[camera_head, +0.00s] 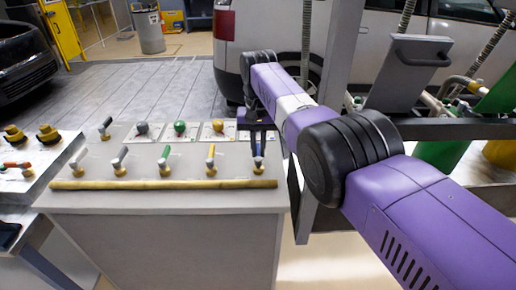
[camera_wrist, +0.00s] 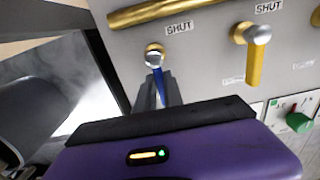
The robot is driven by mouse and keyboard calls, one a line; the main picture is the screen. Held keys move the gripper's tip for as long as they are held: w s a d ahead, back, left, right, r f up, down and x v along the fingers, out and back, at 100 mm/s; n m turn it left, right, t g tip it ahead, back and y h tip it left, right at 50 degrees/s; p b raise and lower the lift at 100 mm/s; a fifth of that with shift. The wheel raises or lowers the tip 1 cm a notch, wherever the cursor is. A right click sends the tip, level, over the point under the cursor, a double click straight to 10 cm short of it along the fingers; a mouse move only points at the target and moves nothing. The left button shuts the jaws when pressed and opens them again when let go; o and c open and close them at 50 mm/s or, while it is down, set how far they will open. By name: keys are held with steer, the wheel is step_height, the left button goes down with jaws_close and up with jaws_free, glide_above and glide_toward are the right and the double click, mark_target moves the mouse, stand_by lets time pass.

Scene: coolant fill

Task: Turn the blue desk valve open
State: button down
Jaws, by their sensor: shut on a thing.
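The blue desk valve (camera_head: 259,163) is at the right end of the front row on the grey desk panel. In the wrist view its blue lever (camera_wrist: 160,84) runs from a round silver and brass hub (camera_wrist: 154,56) away from the brass rail. My gripper (camera_wrist: 160,92) is shut on this lever, one finger on each side. In the head view my gripper (camera_head: 258,142) comes down over the valve from behind, and it partly hides the lever. A "SHUT" label (camera_wrist: 179,28) is on the panel near the hub.
A valve with a yellow lever (camera_wrist: 255,62) stands beside it, with several more along the row. The brass rail (camera_head: 165,184) runs along the desk's front edge. Knobs, including a green one (camera_head: 179,127), stand behind. A dark frame and hoses are at right.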

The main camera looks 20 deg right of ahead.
mark_target(258, 151)
steer(key=c, duration=1.5)
jaws_free()
steer(key=shift+o, duration=0.2)
steer(key=shift+r, duration=3.9)
